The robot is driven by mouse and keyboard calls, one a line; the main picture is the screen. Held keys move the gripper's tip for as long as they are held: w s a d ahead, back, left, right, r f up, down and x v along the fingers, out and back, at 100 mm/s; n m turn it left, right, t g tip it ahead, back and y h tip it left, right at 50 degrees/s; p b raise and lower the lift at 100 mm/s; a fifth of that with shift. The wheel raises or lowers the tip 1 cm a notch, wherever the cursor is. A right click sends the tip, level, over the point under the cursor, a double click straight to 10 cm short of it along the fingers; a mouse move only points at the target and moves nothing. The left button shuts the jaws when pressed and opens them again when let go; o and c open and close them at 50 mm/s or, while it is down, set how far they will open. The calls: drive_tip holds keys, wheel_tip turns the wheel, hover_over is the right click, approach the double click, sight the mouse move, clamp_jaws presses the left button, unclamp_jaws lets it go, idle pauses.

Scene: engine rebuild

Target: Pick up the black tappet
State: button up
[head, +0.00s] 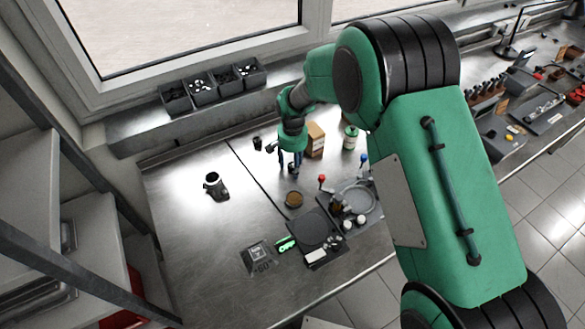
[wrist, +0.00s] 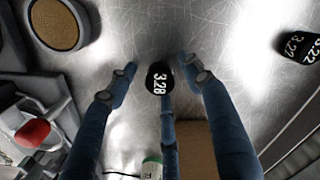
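A black tappet (wrist: 159,79) marked 3.28 shows in the wrist view. It lies between the spread fingertips of my gripper (wrist: 156,66), with a visible gap to the left and right fingers. A third blue finger reaches up from below it in the picture, and I cannot tell whether it touches. In the head view my gripper (head: 289,168) is low over the metal bench, and I cannot make out this tappet among the fingers. Black pieces marked 3.22 (wrist: 298,45) stand at the right of the wrist view. A small black piece (head: 257,143) stands left of the gripper in the head view.
A round brown pad (head: 294,199) lies in front of the gripper. A cardboard box (head: 315,139) and a green-white can (head: 350,137) stand to the right. A dark tray (head: 316,235) and red-topped parts (head: 322,179) are close by. The bench at left is mostly clear.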

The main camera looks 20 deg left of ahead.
drive_tip(key=c, duration=1.1)
drive_tip(key=shift+r, duration=0.9)
drive_tip(key=shift+s+d+r+p, duration=0.15)
drive_tip(key=shift+r+p, duration=0.15)
drive_tip(key=shift+r, duration=0.65)
drive_tip(key=s+d, duration=0.2)
drive_tip(key=s, duration=0.2)
drive_tip(key=s+d+r, duration=0.1)
drive_tip(key=s+d, duration=0.2)
drive_tip(key=s, duration=0.1)
drive_tip(key=s+d, duration=0.3)
drive_tip(key=s, duration=0.2)
drive_tip(key=shift+s+d+r+p, duration=0.1)
drive_tip(key=shift+r+p, duration=0.05)
drive_tip(key=shift+p, duration=0.25)
